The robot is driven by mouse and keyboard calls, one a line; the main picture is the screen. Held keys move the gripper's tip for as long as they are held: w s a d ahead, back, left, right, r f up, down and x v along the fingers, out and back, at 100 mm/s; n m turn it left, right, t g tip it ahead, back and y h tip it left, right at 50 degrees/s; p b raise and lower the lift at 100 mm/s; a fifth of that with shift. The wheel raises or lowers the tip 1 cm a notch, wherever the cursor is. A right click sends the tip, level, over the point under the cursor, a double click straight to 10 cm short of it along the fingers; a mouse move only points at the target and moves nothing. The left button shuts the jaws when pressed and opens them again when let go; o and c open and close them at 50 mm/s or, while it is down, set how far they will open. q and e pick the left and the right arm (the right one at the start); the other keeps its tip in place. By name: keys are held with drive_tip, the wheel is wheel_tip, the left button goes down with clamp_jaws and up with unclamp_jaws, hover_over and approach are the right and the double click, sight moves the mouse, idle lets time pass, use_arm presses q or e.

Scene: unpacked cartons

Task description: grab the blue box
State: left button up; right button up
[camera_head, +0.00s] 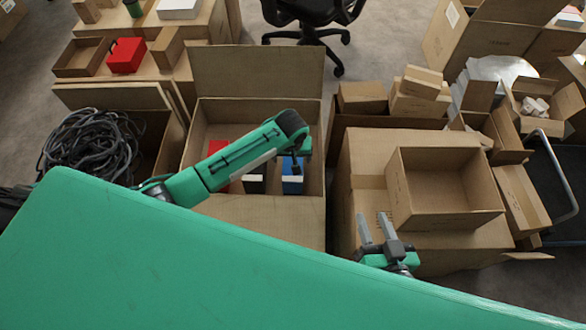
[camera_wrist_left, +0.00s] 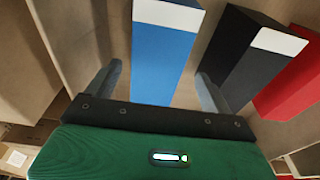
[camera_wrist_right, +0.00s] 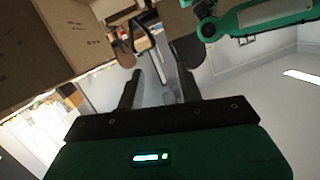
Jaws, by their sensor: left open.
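The blue box (camera_head: 292,184) stands in the open carton in the middle of the head view, with a white band at its top end. In the left wrist view the blue box (camera_wrist_left: 162,62) lies between the two fingers of my left gripper (camera_wrist_left: 158,72). One finger is on each side, the right one in the gap before the black box. I cannot tell whether they touch it. My left gripper (camera_head: 297,160) is open and points down into the carton, partly hiding the box. My right gripper (camera_head: 374,218) is open and empty, beside the right-hand carton.
A black box (camera_wrist_left: 252,58) and a red box (camera_wrist_left: 291,84) stand next to the blue one. The open carton (camera_head: 257,210) has walls around them and a raised back flap. A smaller open carton (camera_head: 445,217) sits on a large one at right. Coiled cables (camera_head: 92,145) lie at left.

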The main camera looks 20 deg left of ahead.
use_arm(q)
drive_tip(key=f, duration=0.1)
drive_tip(key=f+b, duration=0.1)
drive_tip(key=f, duration=0.1)
drive_tip(key=f+b, duration=0.1)
drive_tip(key=shift+w+d+f, duration=0.1)
drive_tip(key=shift+w+f, duration=0.2)
drive_tip(key=shift+f, duration=0.2)
drive_tip(key=c, duration=1.3)
drive_tip(key=shift+c, duration=0.5)
use_arm(e)
drive_tip(key=w+d+r+t, duration=0.1)
drive_tip(key=w+r+t, duration=0.1)
drive_tip(key=r, duration=0.3)
drive_tip(key=w+d+r+t, duration=0.1)
drive_tip(key=w+r+t, duration=0.1)
drive_tip(key=r+t, duration=0.2)
drive_tip(key=shift+d+r+t, duration=0.3)
drive_tip(key=shift+d+r, duration=0.1)
drive_tip(key=shift+r, duration=0.45)
use_arm(q)
drive_tip(key=shift+r, duration=0.2)
use_arm(e)
drive_tip(key=shift+w, duration=0.1)
